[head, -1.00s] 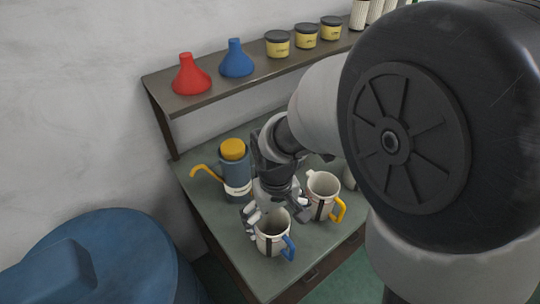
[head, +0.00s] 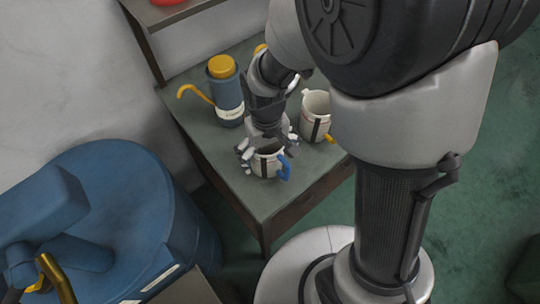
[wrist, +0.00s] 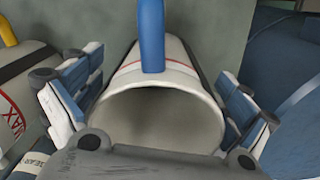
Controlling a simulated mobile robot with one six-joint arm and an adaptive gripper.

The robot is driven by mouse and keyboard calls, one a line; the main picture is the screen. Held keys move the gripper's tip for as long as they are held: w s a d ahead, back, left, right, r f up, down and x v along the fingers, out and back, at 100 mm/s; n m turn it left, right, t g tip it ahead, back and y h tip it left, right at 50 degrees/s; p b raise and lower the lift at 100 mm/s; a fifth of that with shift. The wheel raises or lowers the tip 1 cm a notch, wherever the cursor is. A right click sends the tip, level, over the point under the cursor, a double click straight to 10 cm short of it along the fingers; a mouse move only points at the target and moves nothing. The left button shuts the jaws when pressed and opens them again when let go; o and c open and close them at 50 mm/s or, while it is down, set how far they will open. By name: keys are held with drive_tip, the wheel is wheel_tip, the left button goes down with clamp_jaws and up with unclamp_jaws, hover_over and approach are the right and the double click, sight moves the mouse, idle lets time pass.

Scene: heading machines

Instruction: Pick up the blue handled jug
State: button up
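The white jug with a blue handle (head: 264,168) stands upright near the front corner of the green-topped table (head: 262,200). Its handle is on the right in the head view. In the wrist view, the jug (wrist: 178,62) is in the centre, with its open rim towards me and its blue handle at the top. My gripper (head: 268,147) is open at the jug's mouth. In the wrist view, its fingers (wrist: 158,102) are on either side of the jug, with narrow gaps showing. The jug's far side is partly hidden by my gripper.
A white jug with a yellow handle (head: 315,112) stands close behind to the right. A blue jug with a yellow lid (head: 228,95) stands behind to the left. A shelf (head: 165,14) is above the table's back. A large blue drum (head: 120,190) is at left.

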drive_tip(key=c, duration=1.1)
